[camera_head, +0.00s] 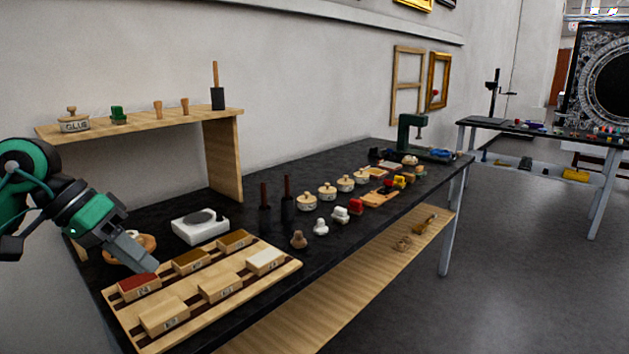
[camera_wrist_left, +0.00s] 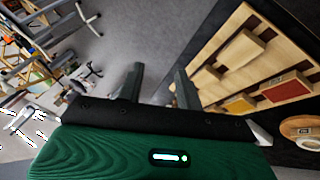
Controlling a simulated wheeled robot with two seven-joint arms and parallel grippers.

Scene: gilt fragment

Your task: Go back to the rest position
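My left gripper (camera_head: 140,257) comes in from the left in the head view, above the left part of the black workbench, near a round wooden bowl (camera_head: 147,244) that it partly hides. In the left wrist view its two grey fingers (camera_wrist_left: 158,88) stand apart with nothing between them, so it is open and empty. The fingers show against the grey floor, with the wooden tray to their right. My right gripper is in neither view.
The wooden tray (camera_head: 214,309) holds several labelled blocks. A white device (camera_head: 200,226) sits behind it. A wooden shelf (camera_head: 150,125) stands over the bench's back left. Knobs, lidded pots and a green press (camera_head: 407,134) line the bench (camera_head: 340,223). Floor at right is mostly clear.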

